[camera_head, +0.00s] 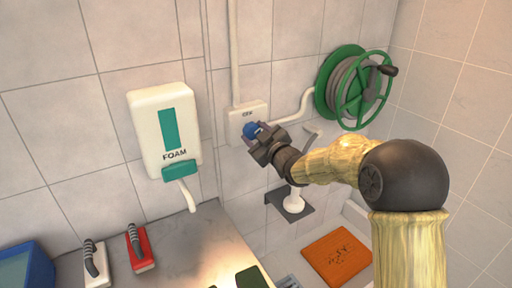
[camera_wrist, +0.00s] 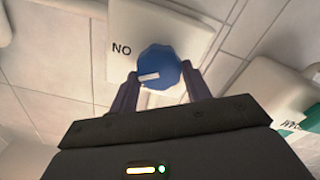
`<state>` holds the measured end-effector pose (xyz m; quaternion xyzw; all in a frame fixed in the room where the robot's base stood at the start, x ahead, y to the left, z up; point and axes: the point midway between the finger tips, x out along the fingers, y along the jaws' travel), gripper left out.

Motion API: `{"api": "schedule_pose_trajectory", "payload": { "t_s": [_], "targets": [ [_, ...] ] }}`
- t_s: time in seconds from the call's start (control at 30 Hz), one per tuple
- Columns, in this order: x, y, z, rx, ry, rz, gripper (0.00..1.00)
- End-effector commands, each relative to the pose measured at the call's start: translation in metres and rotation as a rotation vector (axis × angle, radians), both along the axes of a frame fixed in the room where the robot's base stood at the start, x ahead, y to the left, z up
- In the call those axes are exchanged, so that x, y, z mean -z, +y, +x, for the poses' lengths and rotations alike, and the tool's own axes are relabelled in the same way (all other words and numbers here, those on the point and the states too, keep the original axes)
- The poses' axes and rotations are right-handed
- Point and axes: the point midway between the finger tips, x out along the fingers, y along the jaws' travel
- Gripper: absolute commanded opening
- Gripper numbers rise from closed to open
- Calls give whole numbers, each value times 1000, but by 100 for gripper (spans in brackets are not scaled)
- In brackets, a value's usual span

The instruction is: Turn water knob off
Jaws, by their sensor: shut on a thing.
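The blue water knob (camera_wrist: 159,68) sits on a white wall box (camera_wrist: 124,22) in the wrist view, with a small white mark on its face and the letters "NO" beside it. In the head view the knob (camera_head: 250,130) and the box (camera_head: 243,110) are on the tiled wall, left of the hose reel. My gripper (camera_head: 255,138) is at the knob. In the wrist view its two fingers (camera_wrist: 160,92) stand on either side of the knob and are shut on it. The fingers hide part of the knob's sides.
A white foam dispenser (camera_head: 160,118) hangs on the wall to the left. A green hose reel (camera_head: 354,87) is on the wall to the right. Below are a white brush (camera_head: 96,262), a red brush (camera_head: 139,250) and an orange mat (camera_head: 337,257).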

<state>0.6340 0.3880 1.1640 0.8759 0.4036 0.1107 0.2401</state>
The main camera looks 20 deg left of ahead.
Motion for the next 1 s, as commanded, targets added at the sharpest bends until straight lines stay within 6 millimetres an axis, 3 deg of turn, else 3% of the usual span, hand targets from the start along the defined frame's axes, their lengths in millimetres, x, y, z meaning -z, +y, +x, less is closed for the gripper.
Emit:
{"api": "schedule_pose_trajectory", "payload": {
  "t_s": [0.07,1.0],
  "targets": [
    [8,0,0,0,-55,-44,25],
    [8,2,-2,0,-694,-592,25]
  ]
}}
